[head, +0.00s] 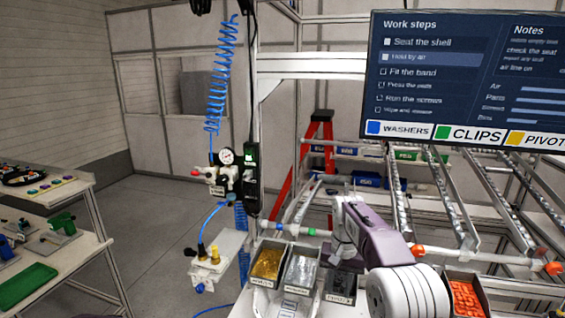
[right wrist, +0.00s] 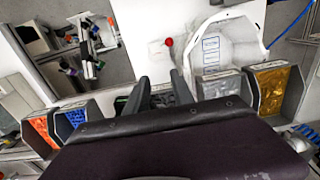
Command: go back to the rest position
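My right arm reaches in from the lower right of the head view, over the row of parts bins. My right gripper (head: 345,235) is partly hidden there by its own purple and white links. In the right wrist view the two dark fingers (right wrist: 160,88) stand apart over a bin of dark parts, and nothing shows between them. My left gripper is in neither view.
Bins of gold (head: 267,264), silver (head: 301,271) and orange parts (head: 467,298) stand near the arm. A blue-parts bin (right wrist: 77,117) and a white curved shell-like thing (right wrist: 232,38) show in the wrist view. Left are an air regulator (head: 225,175), side bench (head: 75,262) and clear floor.

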